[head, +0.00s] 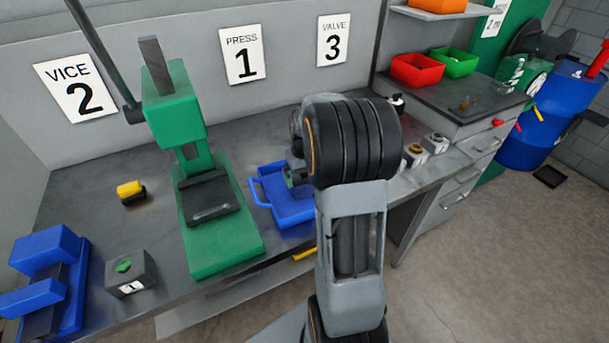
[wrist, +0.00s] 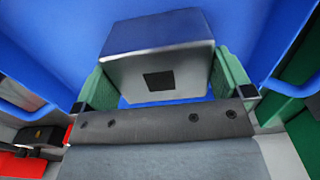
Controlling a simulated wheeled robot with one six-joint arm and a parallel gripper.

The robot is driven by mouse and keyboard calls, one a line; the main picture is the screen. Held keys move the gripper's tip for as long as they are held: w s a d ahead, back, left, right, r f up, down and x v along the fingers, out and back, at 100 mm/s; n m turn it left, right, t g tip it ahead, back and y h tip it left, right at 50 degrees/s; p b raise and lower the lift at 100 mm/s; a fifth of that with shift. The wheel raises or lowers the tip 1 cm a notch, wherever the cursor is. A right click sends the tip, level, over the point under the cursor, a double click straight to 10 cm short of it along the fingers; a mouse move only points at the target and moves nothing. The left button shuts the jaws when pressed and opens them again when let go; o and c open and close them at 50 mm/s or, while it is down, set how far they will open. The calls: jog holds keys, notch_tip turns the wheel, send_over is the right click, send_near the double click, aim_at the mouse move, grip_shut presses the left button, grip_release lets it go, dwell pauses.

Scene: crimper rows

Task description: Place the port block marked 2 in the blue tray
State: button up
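A grey port block (wrist: 158,62) with a dark square on its face sits between the green fingers of my gripper (wrist: 165,75) in the wrist view. Both fingers lie against its sides, so my gripper appears shut on it. Its number does not show. The blue tray (head: 268,187) stands on the bench right of the green press in the head view, and its blue surface (wrist: 50,45) fills the wrist background. My gripper (head: 294,177) is over or inside the tray, mostly hidden by my arm. I cannot tell whether the block touches the tray floor.
Another block marked 1 (head: 131,273) with a green top stands by the blue vice (head: 48,270). A green press (head: 205,200) rises left of the tray. A yellow and black object (head: 131,193) lies behind. More blocks (head: 435,143) stand on the right. Red (head: 417,70) and green (head: 455,63) bins sit beyond.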

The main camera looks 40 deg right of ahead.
aim_at(305, 175)
jog(key=shift+r, duration=0.15)
notch_tip(305, 175, up, 11)
jog(key=s+a+f+n+t, duration=0.1)
jog(key=s+a+t, duration=0.1)
jog(key=s+a, duration=0.4)
jog(key=s+a+f+n+t, duration=0.1)
jog(key=s+a+t, duration=0.1)
jog(key=s+a, duration=0.5)
jog(key=a, duration=0.5)
jog(key=shift+f, duration=0.15)
dwell(0.7)
